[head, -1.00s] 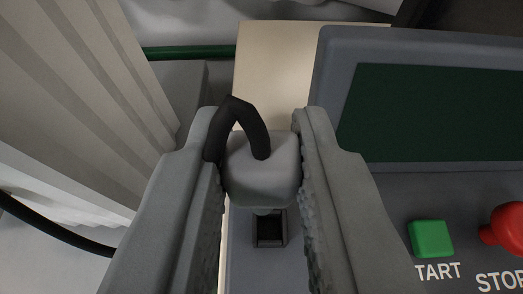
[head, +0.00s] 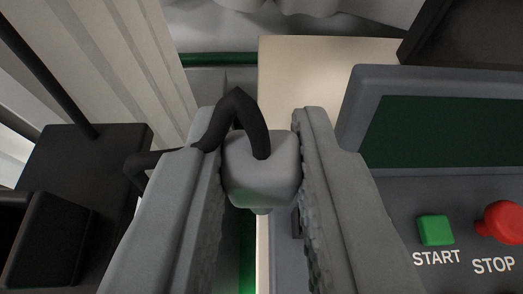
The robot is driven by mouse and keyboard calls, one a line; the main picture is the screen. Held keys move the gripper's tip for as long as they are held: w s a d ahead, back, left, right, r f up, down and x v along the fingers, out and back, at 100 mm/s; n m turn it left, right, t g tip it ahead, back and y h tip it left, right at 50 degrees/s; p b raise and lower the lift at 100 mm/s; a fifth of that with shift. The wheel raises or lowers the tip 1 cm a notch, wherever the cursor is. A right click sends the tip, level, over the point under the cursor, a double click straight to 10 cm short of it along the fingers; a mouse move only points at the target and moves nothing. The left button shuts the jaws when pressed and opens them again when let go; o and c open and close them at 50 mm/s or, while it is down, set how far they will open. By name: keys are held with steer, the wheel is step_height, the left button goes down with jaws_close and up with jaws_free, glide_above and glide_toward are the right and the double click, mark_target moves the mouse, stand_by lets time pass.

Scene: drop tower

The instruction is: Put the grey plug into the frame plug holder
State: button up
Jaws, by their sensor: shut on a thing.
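My gripper (head: 262,140) is shut on the grey plug (head: 262,178), which sits between the two ridged fingers. A thick black cable comes out of the plug's top and bends left over the left finger. The plug's metal tip points down toward the bottom of the picture, over the gap left of the grey control panel. A dark socket (head: 296,223) in the panel is mostly hidden by the right finger. I cannot tell for sure which thing is the frame plug holder; a black block-like fixture (head: 85,160) stands at the left.
The grey panel carries a dark green screen (head: 445,130), a green START button (head: 436,230) and a red STOP button (head: 503,222). A cream board (head: 320,75) lies behind. Pale ribbed sheeting (head: 120,60) and a green tube (head: 220,59) are at the back left.

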steer(key=shift+s+a+r, duration=1.1)
steer(key=shift+a+r, duration=2.7)
steer(key=shift+r, duration=0.3)
steer(key=shift+f, duration=2.6)
steer(key=shift+f, duration=0.25)
steer(key=o, duration=0.8)
steer(key=shift+o, duration=0.2)
steer(key=shift+s, duration=0.1)
steer(key=v, duration=1.7)
steer(key=shift+r, duration=0.15)
